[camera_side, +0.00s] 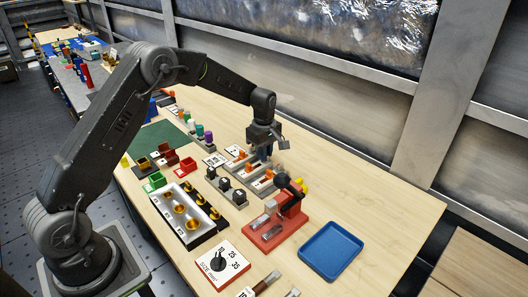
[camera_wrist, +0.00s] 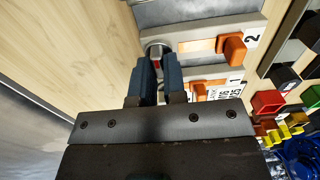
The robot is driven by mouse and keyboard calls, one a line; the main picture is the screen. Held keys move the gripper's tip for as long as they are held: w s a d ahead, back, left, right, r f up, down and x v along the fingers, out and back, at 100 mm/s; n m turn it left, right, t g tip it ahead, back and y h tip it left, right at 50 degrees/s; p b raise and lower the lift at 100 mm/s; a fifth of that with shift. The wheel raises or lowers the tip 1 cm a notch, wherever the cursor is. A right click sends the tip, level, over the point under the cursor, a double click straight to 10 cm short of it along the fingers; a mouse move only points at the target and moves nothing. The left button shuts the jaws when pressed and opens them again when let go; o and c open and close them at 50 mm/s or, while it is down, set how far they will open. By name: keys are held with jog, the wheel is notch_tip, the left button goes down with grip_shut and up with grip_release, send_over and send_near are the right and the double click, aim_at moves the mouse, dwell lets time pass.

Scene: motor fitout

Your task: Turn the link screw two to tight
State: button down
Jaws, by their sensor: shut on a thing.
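The grey link plate marked 2 (camera_wrist: 195,27) lies on the bench with an orange link handle (camera_wrist: 232,49) on it. Link screw two (camera_wrist: 155,47), a silver round head, stands at the plate's left end in the wrist view. My gripper (camera_wrist: 159,68) has its two blue fingers close on either side of this screw and is shut on it. In the side view my gripper (camera_side: 265,153) points down at the link plates, and its arm and fingers hide the screw there. How tight the screw sits cannot be seen.
A neighbouring link plate marked 1 (camera_wrist: 212,73) lies close beside, with its own orange handle. A red fixture (camera_side: 278,231) with a dark lever and a blue tray (camera_side: 332,250) stand nearer the front. A white tray (camera_side: 187,243) with brass parts is left of them. The bench's right side is clear.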

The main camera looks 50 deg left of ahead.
jog(key=shift+m, duration=0.3)
jog(key=m, duration=0.3)
jog(key=shift+w+m, duration=0.15)
jog(key=shift+m, duration=0.25)
jog(key=m, duration=0.4)
jog(key=shift+w+d, duration=0.1)
jog(key=m, duration=0.5)
jog(key=shift+w+d, duration=0.1)
jog(key=m, duration=0.4)
jog(key=shift+d, duration=0.15)
jog(key=shift+m, duration=0.3)
jog(key=c, duration=1.2)
grip_release()
jog(key=shift+r, duration=0.1)
